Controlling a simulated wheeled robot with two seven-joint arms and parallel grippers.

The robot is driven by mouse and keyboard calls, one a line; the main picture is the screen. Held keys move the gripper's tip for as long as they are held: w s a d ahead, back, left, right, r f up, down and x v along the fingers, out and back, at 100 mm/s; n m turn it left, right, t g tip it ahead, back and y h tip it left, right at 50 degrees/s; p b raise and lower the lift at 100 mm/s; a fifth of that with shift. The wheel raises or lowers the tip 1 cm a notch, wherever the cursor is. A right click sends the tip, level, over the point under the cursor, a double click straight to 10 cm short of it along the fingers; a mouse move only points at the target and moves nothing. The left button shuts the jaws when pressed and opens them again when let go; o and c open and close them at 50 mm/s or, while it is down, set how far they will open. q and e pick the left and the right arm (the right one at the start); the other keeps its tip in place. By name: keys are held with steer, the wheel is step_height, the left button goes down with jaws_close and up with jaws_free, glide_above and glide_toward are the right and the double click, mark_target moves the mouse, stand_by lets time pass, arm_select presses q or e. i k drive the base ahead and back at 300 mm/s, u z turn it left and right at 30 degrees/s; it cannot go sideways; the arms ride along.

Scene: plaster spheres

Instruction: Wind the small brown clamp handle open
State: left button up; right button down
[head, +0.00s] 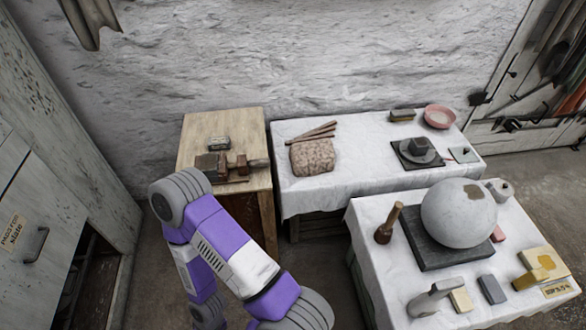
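On the wooden bench (222,123) at the left stands a cluster of small brown pieces near its front edge. A reddish-brown upright piece (241,165) is in this cluster, with a short tan bar (258,163) to its right. This may be the clamp and its handle, but it is too small to tell which part is the handle or how far it is wound. A dark brown block (207,162) sits at the cluster's left. One of my purple and white arms is bent in front of the bench. Neither gripper shows in the head view.
A grey box (219,143) lies behind the cluster. A cloth-covered table (352,151) stands to the right, with a brown lumpy mass (312,157) and sticks. A nearer white table (398,283) holds a plaster sphere (458,213), a mallet (388,224) and blocks. A cabinet (42,205) stands left.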

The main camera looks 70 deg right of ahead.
mark_target(262, 162)
steer(key=k, duration=1.2)
steer(key=z, duration=1.55)
